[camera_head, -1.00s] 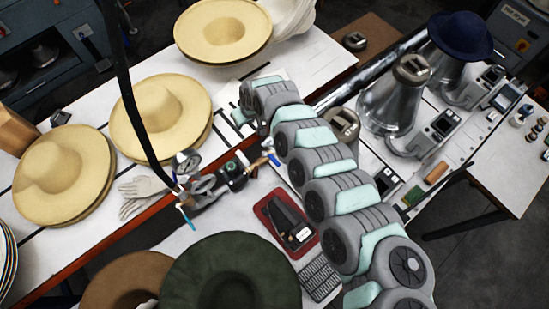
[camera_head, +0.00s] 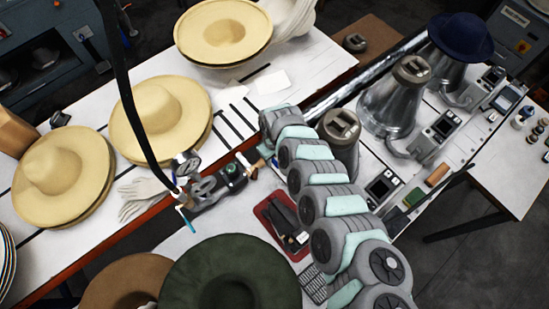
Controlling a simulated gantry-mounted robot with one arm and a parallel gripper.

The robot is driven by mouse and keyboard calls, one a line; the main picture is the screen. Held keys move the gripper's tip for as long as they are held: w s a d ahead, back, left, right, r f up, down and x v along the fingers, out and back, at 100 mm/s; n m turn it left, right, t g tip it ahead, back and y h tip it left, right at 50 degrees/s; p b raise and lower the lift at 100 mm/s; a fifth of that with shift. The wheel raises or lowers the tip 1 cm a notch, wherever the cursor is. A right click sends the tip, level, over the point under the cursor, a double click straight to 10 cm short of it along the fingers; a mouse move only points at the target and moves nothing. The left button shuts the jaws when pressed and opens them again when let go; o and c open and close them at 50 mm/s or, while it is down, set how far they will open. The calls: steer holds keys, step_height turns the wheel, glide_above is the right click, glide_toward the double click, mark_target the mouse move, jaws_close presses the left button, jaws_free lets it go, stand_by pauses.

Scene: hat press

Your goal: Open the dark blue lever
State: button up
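A valve and gauge assembly (camera_head: 205,188) sits at the table's front edge, left of my arm. It has a round gauge (camera_head: 185,163), a dark body with a green part, and a light blue handle (camera_head: 186,221) hanging at its lower left. At its right end is a wooden handle (camera_head: 257,165). My gripper's fingers are hidden behind the arm.
Straw hats (camera_head: 158,115) and gloves (camera_head: 143,199) lie to the left. A green hat (camera_head: 228,278) and a brown hat (camera_head: 122,281) are in front. A red tray (camera_head: 266,207) holds a dark tool. Metal hat formers (camera_head: 390,100) stand at the right.

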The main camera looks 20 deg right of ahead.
steer(key=shift+f, duration=0.45)
jaws_close()
stand_by(1.2)
